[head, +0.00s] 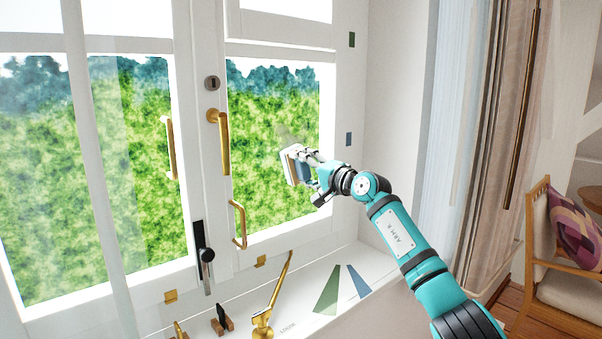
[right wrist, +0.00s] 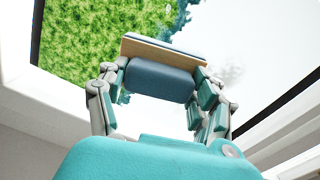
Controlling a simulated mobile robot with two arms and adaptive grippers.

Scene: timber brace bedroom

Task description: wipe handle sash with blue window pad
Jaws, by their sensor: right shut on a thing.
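The window pad has a white face (head: 290,166), a wooden board (right wrist: 150,50) and a blue grip (right wrist: 160,82). My right gripper (head: 312,172) is shut on the blue grip; both sides of the grip lie between its fingers in the right wrist view. The pad is in front of the right-hand window sash (head: 214,180), near the right part of its glass. I cannot tell whether the pad touches the glass. This sash carries a brass handle (head: 223,143) and a lower brass handle (head: 238,224). A faint greyish smudge (right wrist: 230,73) shows on the glass. My left gripper is not in view.
A brass stay (head: 268,310) stands up from the sill, with a small wood-and-black piece (head: 222,320) beside it. A green strip (head: 326,292) and a blue strip (head: 358,281) mark the sill. Curtains (head: 500,130) and a chair (head: 560,260) are at the right.

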